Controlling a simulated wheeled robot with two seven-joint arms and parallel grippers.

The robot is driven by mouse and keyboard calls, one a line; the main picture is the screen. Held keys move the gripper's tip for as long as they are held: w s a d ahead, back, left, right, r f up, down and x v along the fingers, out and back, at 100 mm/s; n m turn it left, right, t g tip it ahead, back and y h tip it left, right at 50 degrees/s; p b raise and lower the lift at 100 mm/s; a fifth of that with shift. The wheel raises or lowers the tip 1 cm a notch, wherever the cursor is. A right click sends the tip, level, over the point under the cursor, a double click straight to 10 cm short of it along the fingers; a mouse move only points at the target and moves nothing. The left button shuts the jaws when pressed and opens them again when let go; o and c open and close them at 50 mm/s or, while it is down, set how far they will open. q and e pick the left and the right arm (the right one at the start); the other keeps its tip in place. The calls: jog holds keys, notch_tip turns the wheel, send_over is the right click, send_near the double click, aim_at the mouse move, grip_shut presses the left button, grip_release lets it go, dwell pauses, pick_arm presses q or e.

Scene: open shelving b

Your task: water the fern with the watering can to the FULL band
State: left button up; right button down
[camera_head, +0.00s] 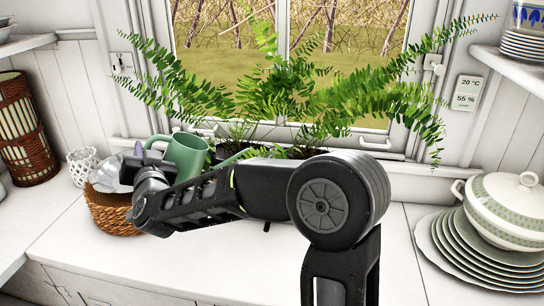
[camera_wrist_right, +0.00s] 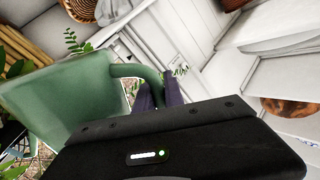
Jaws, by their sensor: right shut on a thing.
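The green watering can (camera_head: 187,153) is at the left of the fern, in front of the window. My right gripper (camera_head: 140,150) is shut on its handle; the right wrist view shows the handle (camera_wrist_right: 146,76) between the fingers (camera_wrist_right: 158,96), and the can body (camera_wrist_right: 70,105) on the left. My right arm reaches across the counter and hides the lower part of the can. The leafy fern (camera_head: 275,85) stands at the windowsill. My arm covers most of its pot, and no FULL band shows. I cannot see whether water flows. My left gripper is not in view.
A wicker basket (camera_head: 112,216) stands on the counter below the can, with a white lattice cup (camera_head: 82,163) behind it. A woven lantern (camera_head: 24,130) is at the far left. Stacked plates (camera_head: 478,250) and a lidded tureen (camera_head: 510,205) are at the right. The front counter is clear.

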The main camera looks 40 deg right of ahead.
jog(key=shift+s+d+r+m, duration=0.2)
jog(key=shift+d+r, duration=0.15)
jog(key=shift+r, duration=0.25)
jog(key=shift+s+d+r+m, duration=0.1)
jog(key=shift+d+r+m, duration=0.15)
jog(key=shift+r, duration=0.3)
dwell(2.3)
jog(key=w+a+f+n+b, duration=0.1)
jog(key=a+f+n+b, duration=0.1)
jog(key=f, duration=0.5)
jog(key=shift+w+a+f+n, duration=0.2)
jog(key=shift+a+f+n, duration=0.1)
jog(key=shift+a+n, duration=0.45)
jog(key=shift+f, duration=0.1)
notch_tip(320, 180, down, 7)
jog(key=a+n+b, duration=0.1)
jog(key=n+b, duration=0.1)
jog(key=b, duration=0.1)
jog(key=shift+w+a+n, duration=0.35)
jog(key=shift+a+n, duration=0.05)
